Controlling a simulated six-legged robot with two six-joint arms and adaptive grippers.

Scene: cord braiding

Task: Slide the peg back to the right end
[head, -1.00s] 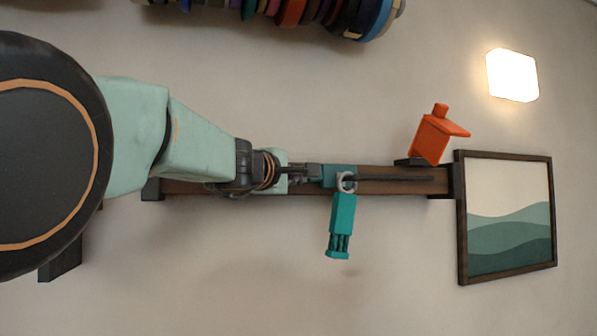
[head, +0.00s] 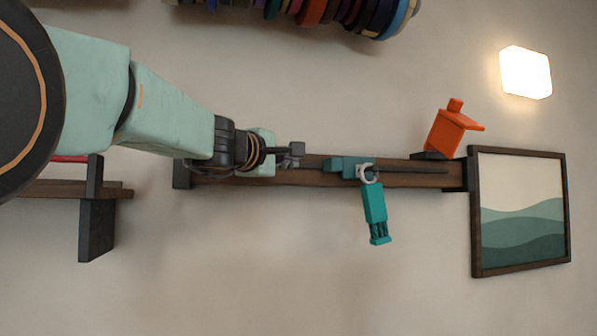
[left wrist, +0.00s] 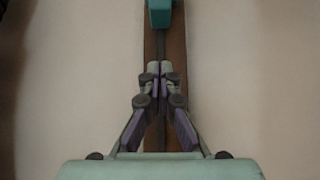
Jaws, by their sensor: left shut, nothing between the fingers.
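The peg (head: 345,168) is a teal block on a dark wooden rail (head: 413,181), a little right of the rail's middle in the head view. A pale ring (head: 369,174) and a hanging teal piece (head: 374,204) are at its right side. A dark slot or rod runs on from it towards the right end. My left gripper (head: 299,149) is shut and empty, left of the peg with a gap between them. In the left wrist view, the closed fingers (left wrist: 160,68) are over the rail, and the peg (left wrist: 161,14) is beyond them at the top edge. My right gripper is not in view.
A framed picture (head: 523,210) hangs just right of the rail. A lit wall lamp (head: 525,72) is at upper right. Another dark shelf (head: 98,216) shows at lower left.

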